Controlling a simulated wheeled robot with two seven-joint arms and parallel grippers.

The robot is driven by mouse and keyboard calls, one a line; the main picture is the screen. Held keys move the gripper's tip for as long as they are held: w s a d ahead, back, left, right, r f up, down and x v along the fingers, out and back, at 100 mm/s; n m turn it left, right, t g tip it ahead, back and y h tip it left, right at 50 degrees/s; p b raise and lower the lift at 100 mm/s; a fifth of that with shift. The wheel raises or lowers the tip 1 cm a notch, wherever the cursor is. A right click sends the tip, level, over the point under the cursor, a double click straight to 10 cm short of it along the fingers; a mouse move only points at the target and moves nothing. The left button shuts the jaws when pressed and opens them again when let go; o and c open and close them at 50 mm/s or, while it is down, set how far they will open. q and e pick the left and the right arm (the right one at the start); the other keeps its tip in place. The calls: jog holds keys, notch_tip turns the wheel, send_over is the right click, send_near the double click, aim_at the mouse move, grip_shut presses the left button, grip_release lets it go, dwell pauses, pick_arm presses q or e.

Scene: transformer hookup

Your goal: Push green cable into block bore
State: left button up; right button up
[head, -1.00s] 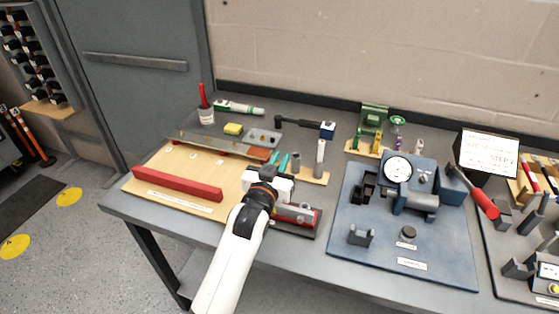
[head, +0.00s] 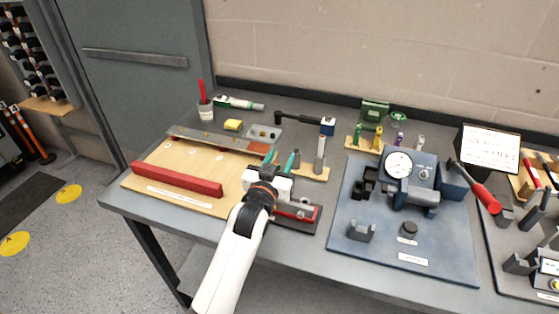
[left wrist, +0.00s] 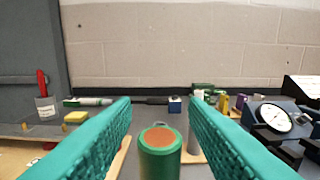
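My left gripper (head: 282,159) is above the grey and red fixture (head: 301,212) at the table's front, with its teal fingers pointing away toward the wall. In the left wrist view its two fingers (left wrist: 160,110) are apart. The green cable (left wrist: 160,153), a thick green cylinder with a copper-coloured end face, shows low between them, with a narrow gap on each side. Its lower part is cut off by the frame edge. The block bore cannot be made out; my gripper and arm cover part of the fixture. My right gripper is not in view.
A wooden board with a red bar (head: 177,179) lies to the left. A grey post (head: 319,154) stands close to the right of the fingers. A blue plate with a dial gauge (head: 398,164) is further right. A yellow sponge (head: 233,125) and a red-handled cup (head: 205,110) are behind.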

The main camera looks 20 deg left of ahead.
pick_arm(q)
jog(key=shift+r, duration=0.1)
notch_tip(320, 180, up, 5)
jog(key=p, duration=0.5)
dwell(0.4)
jog(key=shift+s+f+b, duration=0.25)
jog(key=shift+s+b, duration=0.05)
jog(key=shift+s, duration=0.25)
jog(key=s+b, duration=0.3)
jog(key=s, duration=0.8)
jog(key=shift+a+r, duration=0.15)
jog(key=shift+a, duration=0.05)
